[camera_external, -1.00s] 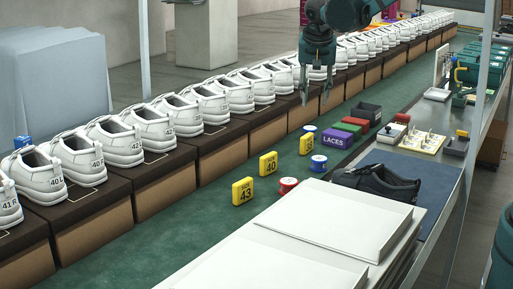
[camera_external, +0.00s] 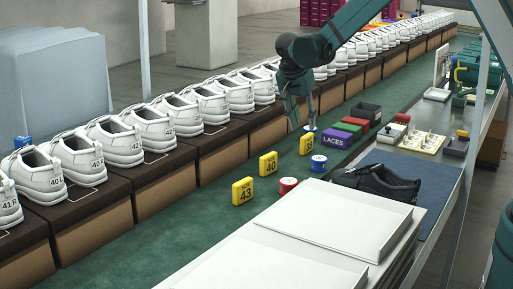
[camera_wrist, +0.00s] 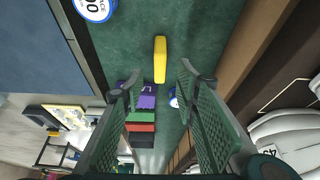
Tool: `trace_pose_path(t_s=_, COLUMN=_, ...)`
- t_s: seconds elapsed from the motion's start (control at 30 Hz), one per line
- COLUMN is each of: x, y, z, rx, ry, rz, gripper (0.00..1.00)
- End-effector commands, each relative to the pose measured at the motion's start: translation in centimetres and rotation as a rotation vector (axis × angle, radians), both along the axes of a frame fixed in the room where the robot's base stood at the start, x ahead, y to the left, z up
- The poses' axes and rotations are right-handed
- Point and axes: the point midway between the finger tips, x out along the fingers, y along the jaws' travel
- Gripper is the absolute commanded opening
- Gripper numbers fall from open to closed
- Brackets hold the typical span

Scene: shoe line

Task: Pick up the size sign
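Three yellow size signs stand upright on the green belt in the external view: one marked 43 (camera_external: 243,191), one marked 40 (camera_external: 268,164), and a farther one (camera_external: 307,144) whose number is small, perhaps 39. My gripper (camera_external: 302,122) is just above and behind the farthest sign, pointing down. In the wrist view one yellow sign (camera_wrist: 160,60) shows edge-on from above, just beyond the fingertips and roughly between their lines. My gripper (camera_wrist: 158,85) is open there, with nothing between its fingers.
Blue-rimmed spools (camera_external: 318,163) and a red one (camera_external: 288,186) stand near the signs. The purple laces box (camera_external: 335,140) and other small boxes are close to the right. White shoes on boxes (camera_external: 222,147) line the left. White trays (camera_external: 335,225) are in front.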

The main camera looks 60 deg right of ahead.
Motion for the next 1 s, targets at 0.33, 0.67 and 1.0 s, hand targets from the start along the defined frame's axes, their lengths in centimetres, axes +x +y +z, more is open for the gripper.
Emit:
trace_pose_path(t_s=0.33, x=0.0, y=-0.1, z=-0.1, rx=-0.001, ry=0.000, rz=-0.003, gripper=0.30)
trace_pose_path(t_s=0.67, x=0.0, y=-0.9, z=-2.1, rx=0.000, ry=0.000, rz=-0.003, gripper=0.30)
trace_pose_path(t_s=1.0, x=0.0, y=-1.1, z=-2.5, rx=0.000, ry=0.000, rz=-0.002, gripper=0.30)
